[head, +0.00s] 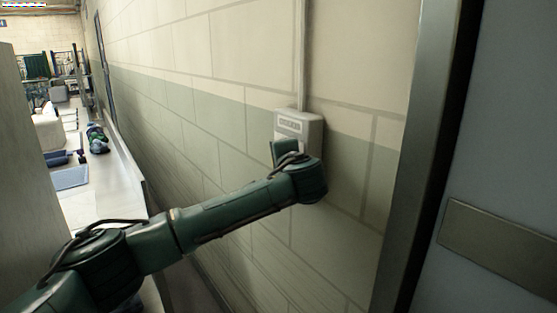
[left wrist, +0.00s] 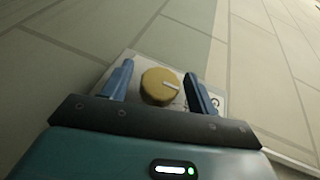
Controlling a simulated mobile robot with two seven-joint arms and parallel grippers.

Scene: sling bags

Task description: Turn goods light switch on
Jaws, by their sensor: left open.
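The goods light switch is a grey box (head: 300,127) on the block wall, with a labelled plate at its top. In the left wrist view the box (left wrist: 133,57) carries a round yellow knob (left wrist: 159,86) with a pale pointer line toward the right. My left gripper (left wrist: 160,82) is open, its two blue fingers on either side of the knob. I cannot tell whether they touch it. In the head view my left arm reaches up to the box, and its wrist hides the lower part of the box and the knob. My right gripper is not in view.
A conduit (head: 301,55) runs up the wall from the box. A metal door frame (head: 421,150) and a grey door (head: 505,190) stand at the right. A long counter (head: 112,185) with several items lies at the left.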

